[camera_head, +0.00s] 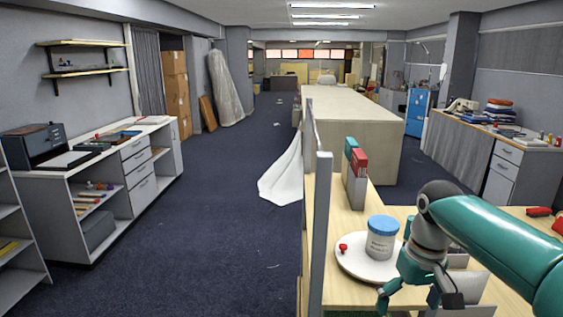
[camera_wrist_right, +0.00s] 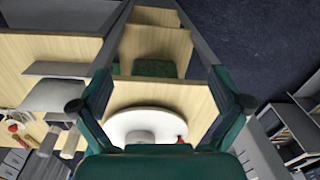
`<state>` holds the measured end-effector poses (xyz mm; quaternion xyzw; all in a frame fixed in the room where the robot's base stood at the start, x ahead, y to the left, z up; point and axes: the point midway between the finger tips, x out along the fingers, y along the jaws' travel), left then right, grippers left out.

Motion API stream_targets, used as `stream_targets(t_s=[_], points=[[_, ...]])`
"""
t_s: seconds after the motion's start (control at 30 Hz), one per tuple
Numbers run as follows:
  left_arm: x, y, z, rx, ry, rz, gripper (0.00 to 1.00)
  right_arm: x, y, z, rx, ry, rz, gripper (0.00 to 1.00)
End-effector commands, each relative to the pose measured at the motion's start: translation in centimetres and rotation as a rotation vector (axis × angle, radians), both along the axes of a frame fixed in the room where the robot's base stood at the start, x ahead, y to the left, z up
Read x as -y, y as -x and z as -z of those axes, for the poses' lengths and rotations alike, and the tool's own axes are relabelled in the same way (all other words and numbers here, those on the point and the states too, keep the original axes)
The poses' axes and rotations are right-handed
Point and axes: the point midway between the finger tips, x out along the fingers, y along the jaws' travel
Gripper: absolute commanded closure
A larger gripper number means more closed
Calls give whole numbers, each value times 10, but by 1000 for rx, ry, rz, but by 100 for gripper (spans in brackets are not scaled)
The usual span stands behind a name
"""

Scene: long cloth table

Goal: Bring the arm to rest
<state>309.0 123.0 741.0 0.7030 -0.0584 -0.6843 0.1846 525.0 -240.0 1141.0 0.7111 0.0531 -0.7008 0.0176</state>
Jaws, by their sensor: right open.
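My right arm, teal, reaches in from the right of the head view. My right gripper (camera_head: 418,296) hangs over the light wooden desk (camera_head: 350,292), at the front right of a round white plate (camera_head: 352,262). It is open, with nothing seen between its fingers. In the right wrist view the spread fingers of my right gripper (camera_wrist_right: 160,104) frame the plate (camera_wrist_right: 128,120) and bare wood. My left gripper is not in view.
A jar with a blue lid (camera_head: 381,238) and a small red item (camera_head: 343,248) are on the plate. Behind stand red and teal binders (camera_head: 356,170). A grey partition (camera_head: 321,235) edges the desk. Red objects (camera_head: 538,212) lie at right. The floor at left is open.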

Motion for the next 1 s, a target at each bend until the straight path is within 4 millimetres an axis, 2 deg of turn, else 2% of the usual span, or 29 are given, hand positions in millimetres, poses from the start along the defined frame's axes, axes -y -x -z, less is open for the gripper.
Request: stream_targets(t_s=[0.03,0.17,0.27,0.33,0.43,0.5,0.6,0.7,0.8,0.9,1.0], points=[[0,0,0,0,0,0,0,-5,-3,20,-9,-9,-8,0],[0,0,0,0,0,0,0,-22,-11,80,-12,-49,-24,0],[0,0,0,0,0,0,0,-41,-7,145,-16,-97,-28,0],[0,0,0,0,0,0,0,-56,3,196,-19,-140,-20,0],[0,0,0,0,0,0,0,-77,32,264,-22,-203,13,0],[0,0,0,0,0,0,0,-90,59,305,-25,-241,50,0],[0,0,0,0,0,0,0,-104,105,351,-26,-280,113,0],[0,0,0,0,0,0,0,-113,149,379,-26,-300,177,0],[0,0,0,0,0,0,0,-117,183,393,-23,-304,228,0],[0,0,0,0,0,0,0,-117,205,398,-19,-301,262,0],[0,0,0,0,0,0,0,-117,215,400,-15,-299,274,0]])
